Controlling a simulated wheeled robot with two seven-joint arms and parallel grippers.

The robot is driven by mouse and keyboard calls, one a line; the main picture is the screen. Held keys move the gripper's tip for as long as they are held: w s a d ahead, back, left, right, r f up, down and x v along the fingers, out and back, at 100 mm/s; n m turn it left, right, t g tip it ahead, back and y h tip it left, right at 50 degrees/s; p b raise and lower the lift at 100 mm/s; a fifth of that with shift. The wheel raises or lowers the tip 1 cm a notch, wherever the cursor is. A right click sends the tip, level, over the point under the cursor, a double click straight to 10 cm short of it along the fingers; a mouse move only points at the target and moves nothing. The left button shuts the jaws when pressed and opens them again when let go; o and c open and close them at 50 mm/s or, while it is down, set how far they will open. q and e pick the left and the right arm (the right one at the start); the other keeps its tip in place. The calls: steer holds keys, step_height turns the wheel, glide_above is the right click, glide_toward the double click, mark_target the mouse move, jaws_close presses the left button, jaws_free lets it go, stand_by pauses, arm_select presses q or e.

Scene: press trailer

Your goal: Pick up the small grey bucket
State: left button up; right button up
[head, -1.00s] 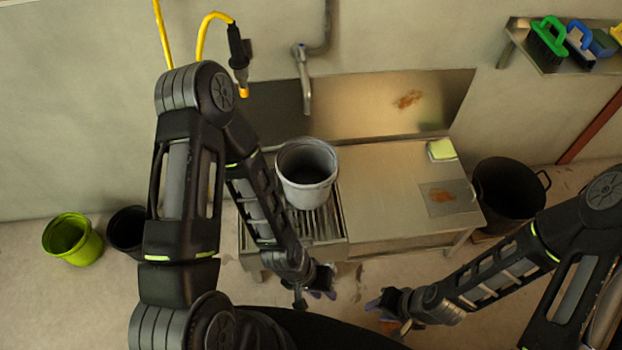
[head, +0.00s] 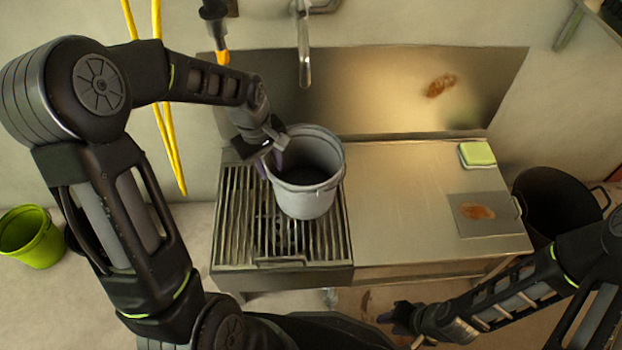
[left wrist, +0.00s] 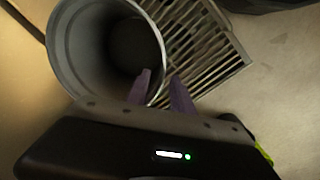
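The small grey bucket (head: 305,195) stands upright on the slatted grate (head: 236,215) at the left of the metal sink table. It looks empty inside. My left gripper (head: 270,160) is at the bucket's left rim. In the left wrist view the grey bucket (left wrist: 62,45) fills the upper left. There the two purple fingers of my left gripper (left wrist: 160,88) are apart, one over the bucket's mouth and one outside its wall, with the rim between them. My right gripper (head: 393,315) is low in front of the table, away from the bucket; its fingers are too small to read.
A green-yellow sponge (head: 477,154) and a rust-stained plate (head: 481,214) lie on the table's right. A black pot (head: 558,203) stands to the right, a lime bucket (head: 31,237) at the far left. A tap (head: 303,50) hangs above the bucket. The table's middle is clear.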

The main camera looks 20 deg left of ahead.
mark_target(275, 184)
arm_select(q)
steer(key=shift+w+a+f, duration=0.2)
arm_select(e)
steer(key=shift+w+f, duration=0.25)
steer(key=shift+f, duration=0.15)
arm_select(q)
steer(key=shift+w+d+f+b, duration=0.1)
steer(key=shift+f+b, duration=0.4)
steer(key=shift+f, duration=0.75)
arm_select(e)
steer(key=shift+w+d+f, duration=0.1)
steer(key=shift+f, duration=0.3)
